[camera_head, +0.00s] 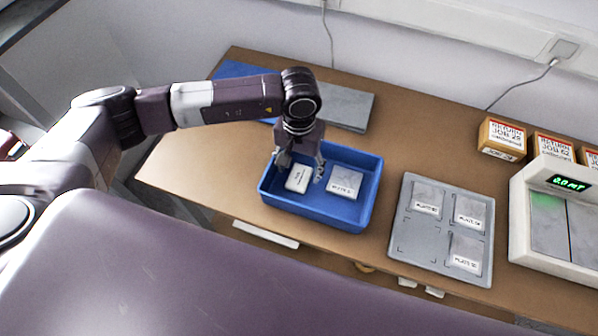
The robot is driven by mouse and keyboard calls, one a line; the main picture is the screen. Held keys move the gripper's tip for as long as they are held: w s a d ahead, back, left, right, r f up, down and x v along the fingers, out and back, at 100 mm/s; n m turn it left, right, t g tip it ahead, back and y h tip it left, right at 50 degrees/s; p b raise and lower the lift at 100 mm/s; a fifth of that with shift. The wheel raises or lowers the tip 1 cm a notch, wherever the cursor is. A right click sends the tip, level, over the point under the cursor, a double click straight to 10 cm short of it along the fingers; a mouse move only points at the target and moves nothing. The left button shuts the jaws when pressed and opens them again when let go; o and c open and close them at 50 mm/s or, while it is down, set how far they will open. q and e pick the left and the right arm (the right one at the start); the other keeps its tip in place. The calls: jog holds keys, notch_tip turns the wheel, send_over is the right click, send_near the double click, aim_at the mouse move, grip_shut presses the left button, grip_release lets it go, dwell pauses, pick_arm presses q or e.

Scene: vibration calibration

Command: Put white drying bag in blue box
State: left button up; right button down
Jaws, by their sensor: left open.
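The blue box (336,213) stands open on the brown table. A small white bag with dark print (299,179) lies inside it on the left. Another grey-white packet labelled as a plate (345,182) lies inside on the right. My left gripper (301,168) points down into the box, just above the white bag, with its fingers open to either side of it. I cannot tell whether the fingers touch the bag. My right gripper is not in view.
A grey tray (415,246) with several labelled plate packets lies right of the box. A scale (563,222) with a lit green display stands further right. Several labelled cartons (502,137) stand behind. A grey slab (349,107) and blue item (236,70) lie at the back.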

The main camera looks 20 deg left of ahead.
aim_at(299, 177)
pick_arm(q)
notch_tip(299, 177, up, 10)
jog(key=b, duration=0.2)
jog(key=shift+b, duration=0.3)
jog(key=shift+s+f, duration=0.1)
jog(key=shift+f, duration=0.05)
